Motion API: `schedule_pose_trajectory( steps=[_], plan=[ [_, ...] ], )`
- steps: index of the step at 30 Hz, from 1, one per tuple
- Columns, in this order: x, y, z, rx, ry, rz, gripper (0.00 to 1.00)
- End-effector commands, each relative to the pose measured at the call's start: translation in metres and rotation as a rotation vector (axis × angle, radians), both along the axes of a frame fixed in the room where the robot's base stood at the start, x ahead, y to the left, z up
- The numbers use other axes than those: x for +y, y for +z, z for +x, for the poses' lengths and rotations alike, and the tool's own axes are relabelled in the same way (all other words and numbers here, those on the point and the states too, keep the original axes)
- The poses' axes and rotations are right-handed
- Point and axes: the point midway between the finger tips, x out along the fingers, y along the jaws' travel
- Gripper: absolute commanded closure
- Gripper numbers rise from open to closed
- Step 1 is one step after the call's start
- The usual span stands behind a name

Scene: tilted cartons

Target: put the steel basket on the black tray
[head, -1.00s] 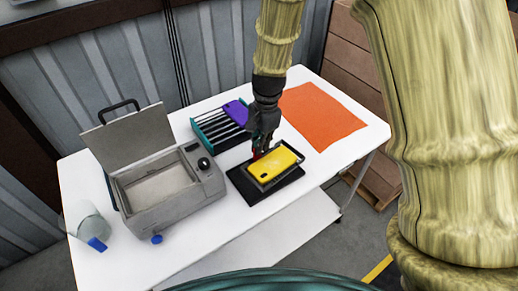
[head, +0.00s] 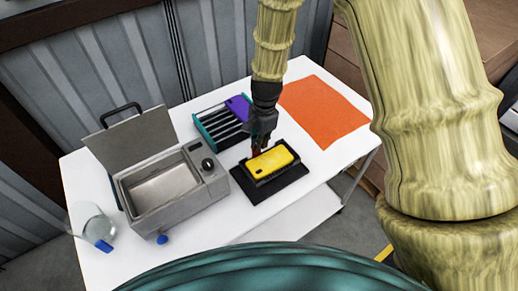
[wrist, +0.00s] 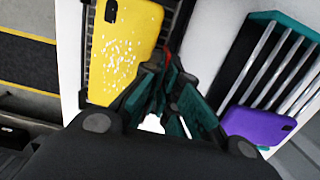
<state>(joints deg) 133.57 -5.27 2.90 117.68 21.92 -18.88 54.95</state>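The steel basket (head: 266,179), a dark wire-sided basket, sits level over the black tray (head: 271,194) and appears to rest on it. A yellow phone (head: 271,160) lies in the basket and hides most of its floor. In the wrist view the basket's mesh (wrist: 84,65) shows beside the yellow phone (wrist: 122,50). My gripper (head: 258,150) is at the basket's far left side, pointing down. In the wrist view its fingers (wrist: 167,72) come close together at the basket's edge, by a small red part. The exact contact is partly hidden.
A grey tank with a raised lid (head: 170,190) stands left of the tray, its basin open. A teal rack (head: 217,127) holding a purple phone (head: 238,107) stands behind. An orange mat (head: 325,110) lies at right. A clear container with blue (head: 95,228) stands at front left.

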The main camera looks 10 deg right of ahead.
Motion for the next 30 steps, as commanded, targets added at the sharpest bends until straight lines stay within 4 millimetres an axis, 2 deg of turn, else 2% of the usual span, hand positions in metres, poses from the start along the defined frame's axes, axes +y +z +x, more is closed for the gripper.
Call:
schedule_pose_trajectory(
  steps=[13, 28, 30],
  plan=[
    [0.001, -0.037, 0.000, 0.002, 0.001, 0.000, 1.00],
    [0.001, -0.045, 0.000, 0.001, 0.001, 0.000, 1.00],
    [0.001, -0.044, 0.000, 0.001, 0.001, 0.000, 0.88]
  ],
)
